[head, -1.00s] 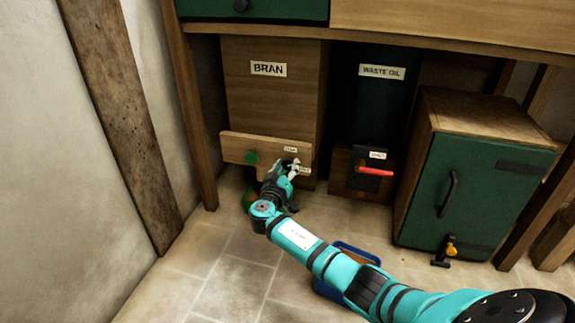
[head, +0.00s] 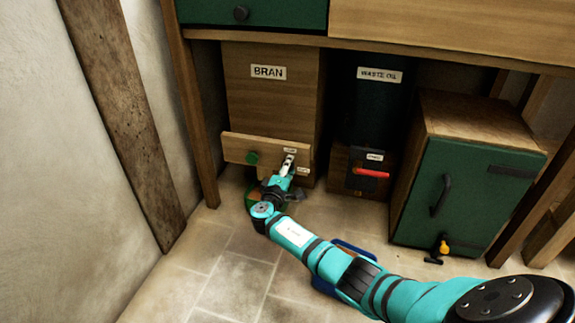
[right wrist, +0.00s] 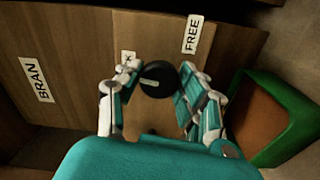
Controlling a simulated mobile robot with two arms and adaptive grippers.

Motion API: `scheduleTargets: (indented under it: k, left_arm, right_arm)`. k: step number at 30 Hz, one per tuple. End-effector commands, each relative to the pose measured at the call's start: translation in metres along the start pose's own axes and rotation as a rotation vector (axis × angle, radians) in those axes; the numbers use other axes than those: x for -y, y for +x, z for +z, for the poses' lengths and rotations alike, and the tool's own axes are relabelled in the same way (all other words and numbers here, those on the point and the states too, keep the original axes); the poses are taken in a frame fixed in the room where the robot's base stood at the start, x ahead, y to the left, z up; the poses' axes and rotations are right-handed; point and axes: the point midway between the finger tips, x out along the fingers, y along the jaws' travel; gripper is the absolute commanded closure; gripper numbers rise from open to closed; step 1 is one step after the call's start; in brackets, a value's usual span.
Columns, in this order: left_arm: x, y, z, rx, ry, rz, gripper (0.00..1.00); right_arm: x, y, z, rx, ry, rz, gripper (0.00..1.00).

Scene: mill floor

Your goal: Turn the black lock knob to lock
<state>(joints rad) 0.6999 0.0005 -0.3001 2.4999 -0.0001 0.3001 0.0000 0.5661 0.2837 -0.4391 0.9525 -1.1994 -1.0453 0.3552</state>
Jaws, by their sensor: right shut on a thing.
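The black lock knob (right wrist: 158,82) sits on the wooden front under the BRAN bin, with a small pale mark on its face. My right gripper (right wrist: 157,74) has its fingers on both sides of the knob and is shut on it. A FREE label (right wrist: 192,34) lies beside the knob; a second label (right wrist: 128,58) is partly covered by a finger. In the head view my right gripper (head: 287,166) is at the right end of the wooden crosspiece (head: 237,146) and hides the knob. My left gripper is not in view.
A green-rimmed tray (right wrist: 288,140) is on the floor close by. To the right are a red handle (head: 372,173) and a green cabinet (head: 470,185). Open tiled floor lies in front at left.

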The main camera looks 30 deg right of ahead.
Motion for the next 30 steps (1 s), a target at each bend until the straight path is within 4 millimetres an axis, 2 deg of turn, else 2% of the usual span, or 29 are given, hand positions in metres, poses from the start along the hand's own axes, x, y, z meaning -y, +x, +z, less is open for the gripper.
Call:
scheduleTargets:
  k: [12,28,29,30]
  left_arm:
    - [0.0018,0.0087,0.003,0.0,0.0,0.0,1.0]
    - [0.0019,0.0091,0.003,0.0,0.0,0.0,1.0]
    - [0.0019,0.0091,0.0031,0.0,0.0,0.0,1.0]
    - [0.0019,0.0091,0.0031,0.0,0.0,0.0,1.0]
  right_arm:
    - [0.0007,-0.001,-0.0006,-0.001,-0.171,-0.003,0.94]
    - [0.0015,-0.0012,-0.0006,-0.002,-0.192,-0.003,0.94]
    - [0.0015,-0.0013,-0.0006,-0.002,-0.192,-0.003,0.58]
    - [0.0015,-0.0012,-0.0006,-0.002,-0.192,-0.003,0.53]
